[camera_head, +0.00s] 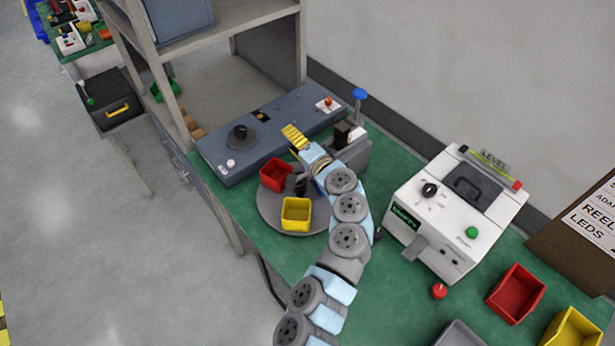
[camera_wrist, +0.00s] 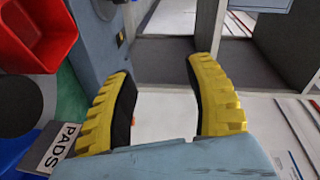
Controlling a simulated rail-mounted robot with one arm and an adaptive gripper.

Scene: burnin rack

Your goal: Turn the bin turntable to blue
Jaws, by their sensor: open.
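The bin turntable (camera_head: 266,213) is a round grey disc on the green bench. A red bin (camera_head: 276,174) stands at its back and a yellow bin (camera_head: 296,214) at its front. My arm hides its right side. In the wrist view the red bin (camera_wrist: 38,32) is at the upper left, and a blue surface (camera_wrist: 10,150) shows at the lower left edge, too cut off to identify. My gripper (camera_head: 293,136) has yellow ribbed fingers and is above and behind the turntable, near the grey panel. In the wrist view my gripper (camera_wrist: 158,68) is open, with nothing between the fingers.
A long grey-blue panel (camera_head: 225,165) with a black knob (camera_head: 240,135) lies behind the turntable. A blue-topped post (camera_head: 360,95) rises right of my gripper. A white machine (camera_head: 440,225) stands to the right. A "PADS" label (camera_wrist: 60,147) shows in the wrist view.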

